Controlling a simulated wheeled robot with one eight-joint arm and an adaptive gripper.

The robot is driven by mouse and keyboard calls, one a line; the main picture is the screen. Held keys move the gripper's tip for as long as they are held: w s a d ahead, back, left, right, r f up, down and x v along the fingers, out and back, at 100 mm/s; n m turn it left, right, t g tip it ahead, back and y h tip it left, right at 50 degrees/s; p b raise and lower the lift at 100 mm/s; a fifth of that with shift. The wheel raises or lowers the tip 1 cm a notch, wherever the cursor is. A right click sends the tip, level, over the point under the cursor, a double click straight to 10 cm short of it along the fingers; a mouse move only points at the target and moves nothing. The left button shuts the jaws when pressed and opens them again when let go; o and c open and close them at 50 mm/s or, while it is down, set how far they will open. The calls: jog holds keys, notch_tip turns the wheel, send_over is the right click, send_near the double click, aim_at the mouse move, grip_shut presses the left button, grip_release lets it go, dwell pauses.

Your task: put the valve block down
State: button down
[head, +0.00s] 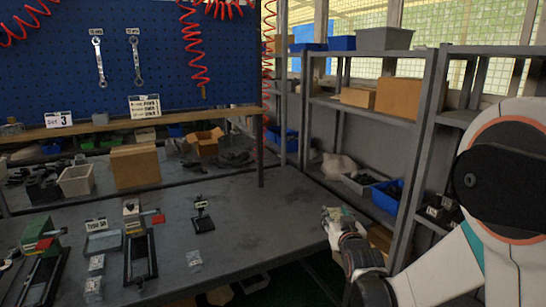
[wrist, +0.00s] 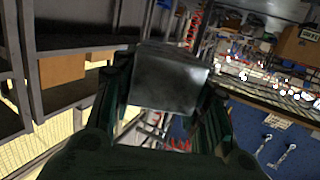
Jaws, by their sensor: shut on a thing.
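A grey metal valve block (wrist: 168,80) sits between the two fingers of my gripper (wrist: 166,92) in the wrist view, with a finger on each side of it. In the head view my gripper (head: 338,218) is beyond the right edge of the workbench (head: 255,215), in front of the shelving. The held block is too small and too covered by the fingers to make out clearly there. Other small grey blocks lie on the bench: two at the left, one above the other (head: 96,263) (head: 93,288), and one nearer the middle (head: 194,260).
A labelled grey tray (head: 102,241), a black fixture with a red handle (head: 138,255) and a small black stand (head: 202,216) occupy the bench's left and middle. The bench's right part is clear. Metal shelves with blue bins (head: 387,195) and cardboard boxes stand close to my arm.

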jog(key=shift+s+d, duration=0.3)
jog(key=shift+d, duration=0.3)
jog(key=w+a+f+n+y, duration=0.1)
jog(key=w+a+y, duration=0.15)
jog(key=a, duration=0.65)
jog(key=w+a+f+n+y, duration=0.1)
jog(key=w+a, duration=0.3)
jog(key=a, duration=0.5)
jog(key=n+g+y, duration=0.2)
jog(key=n+y, duration=0.1)
jog(key=y, duration=0.1)
send_over(223, 271)
notch_tip(223, 271, down, 3)
jog(key=shift+a+r+h, duration=0.1)
jog(key=shift+h, duration=0.15)
notch_tip(223, 271, down, 20)
jog(key=b, duration=0.7)
jog(key=shift+r, duration=0.2)
jog(key=shift+f, duration=0.2)
jog(key=c, duration=0.9)
grip_release()
jog(key=shift+c, duration=0.2)
jog(key=shift+s, duration=0.1)
